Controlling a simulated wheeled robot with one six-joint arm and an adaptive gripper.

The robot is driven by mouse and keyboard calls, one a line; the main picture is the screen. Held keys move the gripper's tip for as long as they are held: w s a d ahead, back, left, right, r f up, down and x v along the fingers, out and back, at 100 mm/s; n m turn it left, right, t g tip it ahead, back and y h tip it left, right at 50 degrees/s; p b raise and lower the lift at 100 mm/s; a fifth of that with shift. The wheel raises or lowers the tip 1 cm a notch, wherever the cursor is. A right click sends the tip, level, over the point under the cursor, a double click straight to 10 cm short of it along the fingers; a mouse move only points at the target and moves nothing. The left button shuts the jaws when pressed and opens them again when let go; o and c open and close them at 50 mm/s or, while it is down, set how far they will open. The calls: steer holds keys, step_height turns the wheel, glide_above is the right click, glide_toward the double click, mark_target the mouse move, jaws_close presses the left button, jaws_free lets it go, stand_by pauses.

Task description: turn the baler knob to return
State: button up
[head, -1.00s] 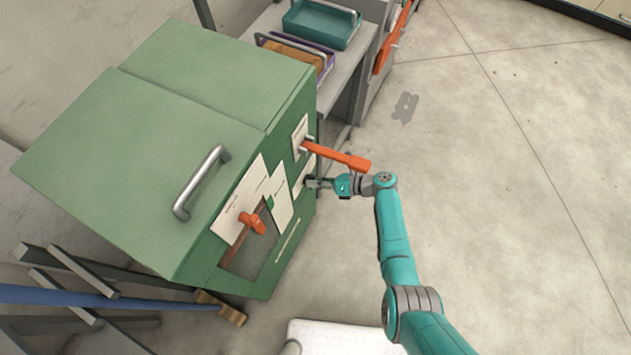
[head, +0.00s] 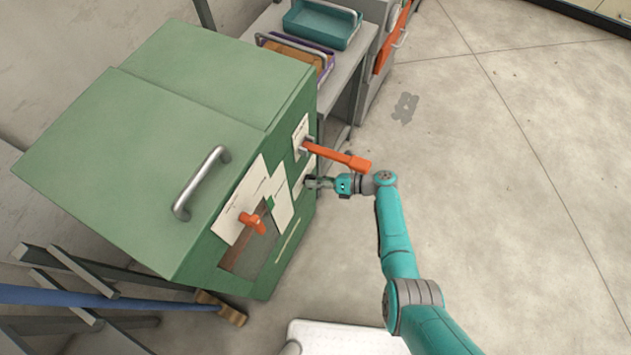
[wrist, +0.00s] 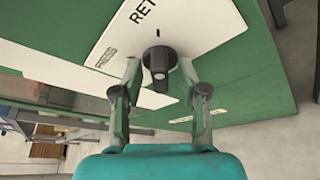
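The baler knob (wrist: 160,64) is small and dark, with a raised grip bar, on a white label plate (wrist: 205,28) in the wrist view. The plate reads "PRESS" at left and "RET…" at the top, cut off by the picture edge. The bar runs roughly up and down in that view. My gripper (wrist: 160,70) has one finger on each side of the knob, with a small gap at the left; contact at the right is unclear. In the head view my gripper (head: 312,183) is at the green baler's front (head: 275,160), hiding the knob.
An orange lever (head: 338,157) sticks out just above my gripper. A smaller orange handle (head: 252,222) is by the opening at left. A table with a teal tray (head: 320,24) stands behind. The floor at right is clear.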

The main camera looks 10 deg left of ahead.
steer(key=shift+d, duration=0.1)
steer(key=v, duration=1.1)
steer(key=shift+d, duration=0.4)
steer(key=shift+s+r, duration=0.1)
steer(key=shift+r, duration=0.05)
